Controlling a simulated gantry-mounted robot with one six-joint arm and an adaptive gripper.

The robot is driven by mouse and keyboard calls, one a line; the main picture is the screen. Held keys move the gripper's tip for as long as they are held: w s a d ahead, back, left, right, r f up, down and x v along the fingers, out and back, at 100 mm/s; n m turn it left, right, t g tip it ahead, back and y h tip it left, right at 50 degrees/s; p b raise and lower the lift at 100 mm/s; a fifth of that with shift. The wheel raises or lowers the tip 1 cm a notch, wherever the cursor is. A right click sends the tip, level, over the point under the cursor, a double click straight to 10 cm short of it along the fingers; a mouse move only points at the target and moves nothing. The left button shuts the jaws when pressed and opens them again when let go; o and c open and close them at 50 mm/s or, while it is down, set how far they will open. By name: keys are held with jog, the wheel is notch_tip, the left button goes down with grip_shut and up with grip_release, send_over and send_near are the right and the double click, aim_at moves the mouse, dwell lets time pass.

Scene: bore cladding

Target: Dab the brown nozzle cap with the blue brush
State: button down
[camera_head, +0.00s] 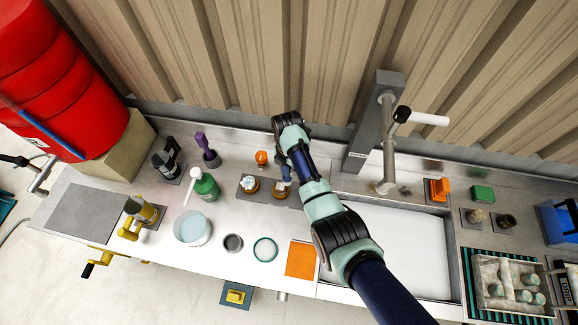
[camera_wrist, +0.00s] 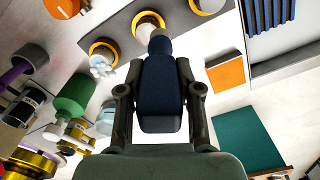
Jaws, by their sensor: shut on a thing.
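My gripper (camera_wrist: 160,92) is shut on the blue brush (camera_wrist: 162,75), whose dark blue body lies between both fingers in the wrist view. Its pale tip points at a brown nozzle cap with a yellow ring (camera_wrist: 148,22). The tip overlaps the cap's near edge; I cannot tell whether they touch.
A green bottle (camera_head: 206,187) and a purple-handled tool (camera_head: 205,146) stand left of the caps. An orange knob (camera_head: 261,157) stands behind them. The grey tap post (camera_head: 370,130) and white sink (camera_head: 405,245) are to the right. An orange sheet (camera_head: 300,260) lies in front.

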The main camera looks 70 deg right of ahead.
jog(key=shift+r+p, duration=1.15)
jog(key=shift+r, duration=0.45)
